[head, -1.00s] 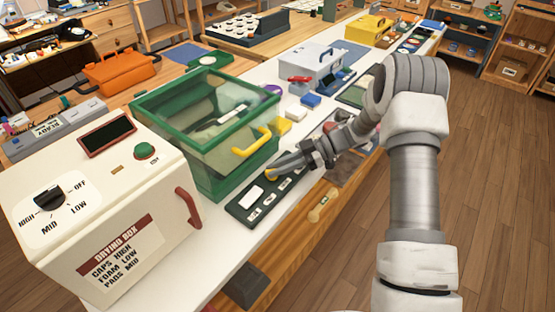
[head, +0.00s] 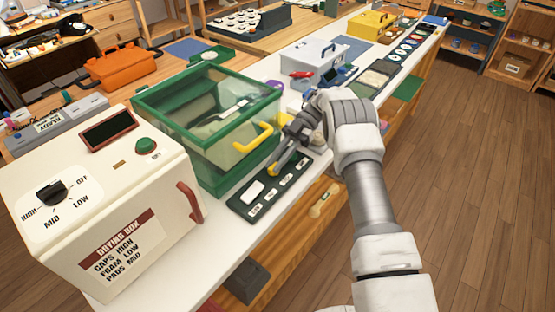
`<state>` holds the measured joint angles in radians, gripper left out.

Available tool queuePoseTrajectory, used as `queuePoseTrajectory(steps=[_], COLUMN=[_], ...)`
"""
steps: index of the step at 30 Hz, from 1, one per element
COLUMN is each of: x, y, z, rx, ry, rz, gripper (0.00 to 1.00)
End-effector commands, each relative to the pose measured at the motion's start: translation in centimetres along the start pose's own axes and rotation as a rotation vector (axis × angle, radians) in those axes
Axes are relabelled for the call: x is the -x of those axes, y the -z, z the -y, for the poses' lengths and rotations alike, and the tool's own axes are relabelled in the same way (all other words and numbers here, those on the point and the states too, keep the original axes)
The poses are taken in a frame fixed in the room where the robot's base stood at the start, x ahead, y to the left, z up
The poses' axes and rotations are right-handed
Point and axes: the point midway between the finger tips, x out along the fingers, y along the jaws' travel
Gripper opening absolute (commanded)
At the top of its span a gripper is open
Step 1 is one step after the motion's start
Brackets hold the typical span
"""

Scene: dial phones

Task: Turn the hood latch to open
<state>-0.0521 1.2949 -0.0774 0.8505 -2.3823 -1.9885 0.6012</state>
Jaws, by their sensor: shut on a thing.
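The hood (head: 195,190) is a clear box with a green frame, standing on the white bench in the head view. My gripper (head: 276,168) is low in front of the hood's right front corner, below the handle. Its fingers are shut on a small yellow part (head: 272,170), which I take to be the hood latch. The fingers hide most of that part, so its exact angle cannot be told. The hood's lid looks down.
A dark tray (head: 243,210) with several pale labelled pieces lies just below my gripper. The cream drying box (head: 130,235) with a black dial stands at left. A white case (head: 308,62) and small items stand beyond. Open floor lies to the right.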

Motion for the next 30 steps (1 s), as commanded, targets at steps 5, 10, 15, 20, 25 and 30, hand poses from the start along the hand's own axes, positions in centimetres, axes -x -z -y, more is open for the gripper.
queuePoseTrajectory(steps=[5,10,15,20,25,30], x=[0.01,-0.01,-0.01,-0.01,-0.01,0.0], y=[0.14,0.11,0.11,0.11,0.07,0.04], z=[-0.11,-0.08,-0.08,-0.07,-0.06,-0.04], rx=[0.012,0.015,0.015,0.015,0.013,0.013], ry=[0.024,0.031,0.031,0.031,0.03,0.03], rz=[-0.001,-0.001,-0.001,-0.001,-0.001,0.0], gripper=[0.0,0.0,0.0,0.3,0.49,0.49])
